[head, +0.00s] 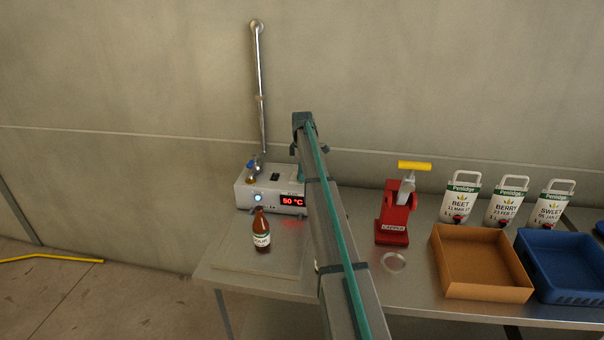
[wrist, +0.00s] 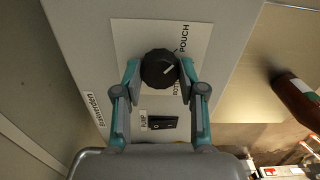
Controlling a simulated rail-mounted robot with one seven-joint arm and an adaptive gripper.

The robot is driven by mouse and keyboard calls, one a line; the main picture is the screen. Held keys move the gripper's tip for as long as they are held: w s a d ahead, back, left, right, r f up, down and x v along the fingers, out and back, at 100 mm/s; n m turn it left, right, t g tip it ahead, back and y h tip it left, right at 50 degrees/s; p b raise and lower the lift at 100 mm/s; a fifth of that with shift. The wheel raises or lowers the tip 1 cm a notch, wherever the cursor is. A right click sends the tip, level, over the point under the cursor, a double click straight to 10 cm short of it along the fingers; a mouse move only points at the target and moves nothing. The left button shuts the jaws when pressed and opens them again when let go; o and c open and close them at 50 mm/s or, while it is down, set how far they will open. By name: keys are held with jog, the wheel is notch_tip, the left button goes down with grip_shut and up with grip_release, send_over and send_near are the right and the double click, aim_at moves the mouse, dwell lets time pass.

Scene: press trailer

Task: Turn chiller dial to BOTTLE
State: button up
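The chiller is a pale grey box (head: 262,192) at the left end of the bench, with a red display (head: 292,201) reading 50 °C. In the wrist view its black round dial (wrist: 158,69) sits on a white plate with the words POUCH (wrist: 184,38) and BOTTLE (wrist: 178,88). The dial's white line points right and slightly up, between the two words. My gripper (wrist: 160,68) has one teal fingertip on each side of the dial, very close to its rim; contact is unclear. In the head view my arm hides the dial.
A black rocker switch (wrist: 162,123) lies between the fingers, below the dial. A brown bottle (head: 261,232) stands in front of the chiller. A red capper (head: 392,212), an orange tray (head: 482,292) and white pouches (head: 462,200) are to the right.

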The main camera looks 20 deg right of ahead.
jog(key=c, duration=0.4)
jog(key=shift+m, duration=0.4)
jog(key=m+b, duration=0.2)
jog(key=m, duration=0.1)
jog(key=shift+f, duration=0.1)
jog(key=m+b, duration=0.1)
jog(key=m, duration=0.4)
jog(key=shift+m, duration=0.4)
jog(key=m+b, duration=0.1)
jog(key=m, duration=0.4)
jog(key=shift+b, duration=0.3)
jog(key=m, duration=0.5)
jog(key=shift+b, duration=0.35)
jog(key=shift+m, duration=0.3)
jog(key=o, duration=1.2)
jog(key=shift+c, duration=0.2)
